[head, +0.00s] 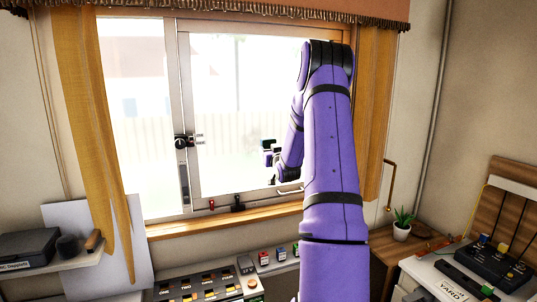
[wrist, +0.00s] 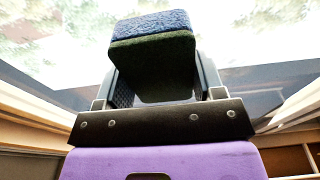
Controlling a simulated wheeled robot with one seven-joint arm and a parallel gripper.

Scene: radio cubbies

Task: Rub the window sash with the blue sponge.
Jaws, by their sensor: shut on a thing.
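The window sash (head: 184,100) is the light-framed right-hand pane, with bright glass and a black latch on its left upright. My gripper (head: 268,153) is in front of its glass, partly hidden by my purple arm. In the wrist view my gripper (wrist: 158,75) is shut on the blue sponge (wrist: 152,24), a block with a speckled blue face and a dark green body. The sponge sticks out beyond the fingers. I cannot tell whether it touches the sash. In the head view the sponge is too small to make out clearly.
Yellow curtains (head: 85,110) hang at both sides of the window. A wooden sill (head: 225,224) runs below it, above a desk with a button panel (head: 200,284). A potted plant (head: 402,224) and black control box (head: 490,264) stand at right. A shelf (head: 60,262) is at left.

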